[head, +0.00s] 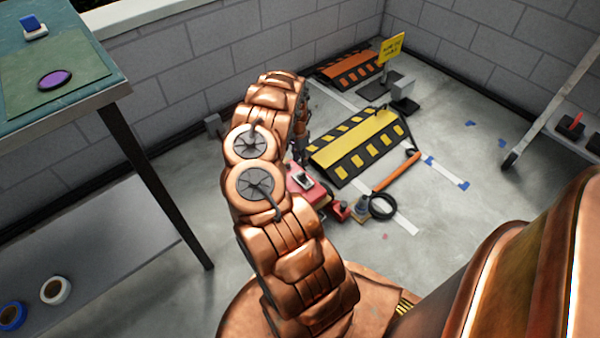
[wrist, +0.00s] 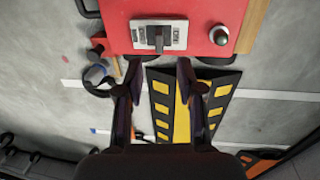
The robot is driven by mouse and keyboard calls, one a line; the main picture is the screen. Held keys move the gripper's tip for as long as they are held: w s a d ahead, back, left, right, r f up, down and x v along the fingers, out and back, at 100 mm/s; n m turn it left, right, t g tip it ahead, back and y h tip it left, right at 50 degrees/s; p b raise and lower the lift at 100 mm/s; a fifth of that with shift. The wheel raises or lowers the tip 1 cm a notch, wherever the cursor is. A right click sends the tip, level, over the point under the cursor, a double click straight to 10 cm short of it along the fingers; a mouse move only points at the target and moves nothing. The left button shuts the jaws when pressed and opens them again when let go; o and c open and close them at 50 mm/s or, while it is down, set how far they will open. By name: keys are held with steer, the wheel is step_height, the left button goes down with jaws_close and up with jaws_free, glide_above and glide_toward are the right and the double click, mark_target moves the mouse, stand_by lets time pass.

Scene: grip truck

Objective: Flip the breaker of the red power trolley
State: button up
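The red power trolley (head: 308,188) stands on the floor, partly hidden behind my copper arm in the head view. In the wrist view the trolley (wrist: 190,12) fills the top, with the breaker (wrist: 158,37) on its top face: a grey lever on a light plate. A round dark and light knob (wrist: 219,35) sits to the right of it. My gripper (wrist: 159,70) is open and empty, its two dark fingers apart just below the breaker in the picture. No contact with the lever shows.
A yellow and black cable ramp (head: 358,146) lies beside the trolley, with an orange one (head: 350,70) farther back. An orange bar (head: 398,172) and a black cable ring (head: 383,207) lie nearby. A workbench (head: 60,90) stands at left.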

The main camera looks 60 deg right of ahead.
mark_target(302, 173)
steer(key=f, duration=0.2)
steer(key=f+b, duration=0.1)
steer(key=f, duration=0.2)
steer(key=s+f+b, duration=0.1)
steer(key=f, duration=0.1)
steer(key=shift+a+f, duration=0.15)
steer(key=shift+f, duration=0.05)
steer(key=shift+c, duration=0.3)
jaws_close()
